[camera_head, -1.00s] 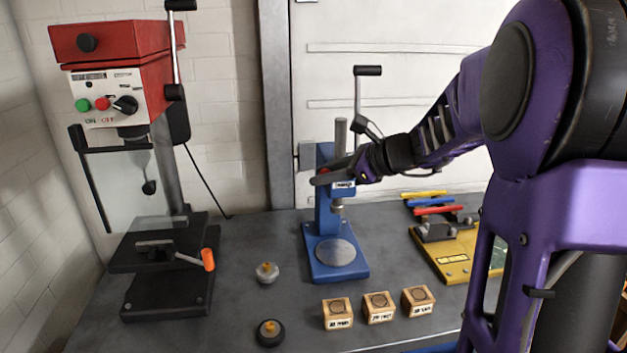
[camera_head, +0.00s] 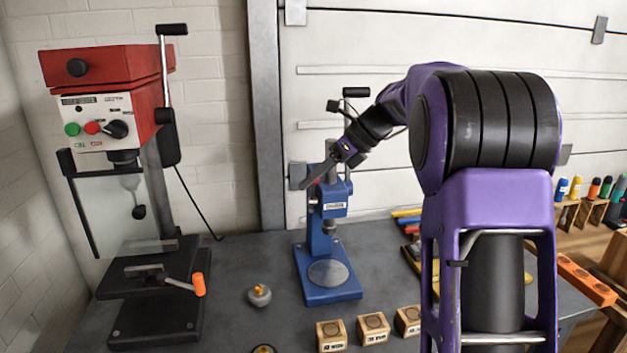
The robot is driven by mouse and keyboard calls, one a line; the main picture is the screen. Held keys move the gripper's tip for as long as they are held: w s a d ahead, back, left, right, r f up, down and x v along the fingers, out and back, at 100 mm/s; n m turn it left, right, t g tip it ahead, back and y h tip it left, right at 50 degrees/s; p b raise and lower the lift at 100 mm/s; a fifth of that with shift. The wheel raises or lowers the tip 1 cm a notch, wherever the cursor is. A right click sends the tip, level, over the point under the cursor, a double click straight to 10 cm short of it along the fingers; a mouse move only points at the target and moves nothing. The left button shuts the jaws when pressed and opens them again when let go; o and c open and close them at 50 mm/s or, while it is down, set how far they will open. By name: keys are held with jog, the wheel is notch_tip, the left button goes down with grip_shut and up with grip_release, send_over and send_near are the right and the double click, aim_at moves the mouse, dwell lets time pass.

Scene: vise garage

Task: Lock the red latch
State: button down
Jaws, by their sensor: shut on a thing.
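The blue arbor press (camera_head: 322,270) stands upright on the grey workbench. My gripper (camera_head: 314,178) is at the upper part of its column, with its dark fingers slanting down to the left across it. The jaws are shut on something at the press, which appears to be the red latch.
A red drill press (camera_head: 110,100) stands left with an orange-tipped handle (camera_head: 198,284). A round grey weight (camera_head: 260,295) and wooden blocks (camera_head: 373,328) lie in front of the blue press. Its lever (camera_head: 356,92) rises behind my wrist. A yellow fixture is partly hidden by my arm.

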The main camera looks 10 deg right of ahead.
jog(key=shift+s+d+f, duration=0.1)
jog(key=shift+s+f, duration=0.05)
jog(key=shift+f, duration=0.25)
jog(key=c, duration=1)
grip_release()
jog(key=o, duration=0.4)
jog(key=shift+r, duration=0.2)
jog(key=v, duration=1.7)
jog(key=shift+d+r, duration=0.15)
jog(key=shift+c, duration=0.3)
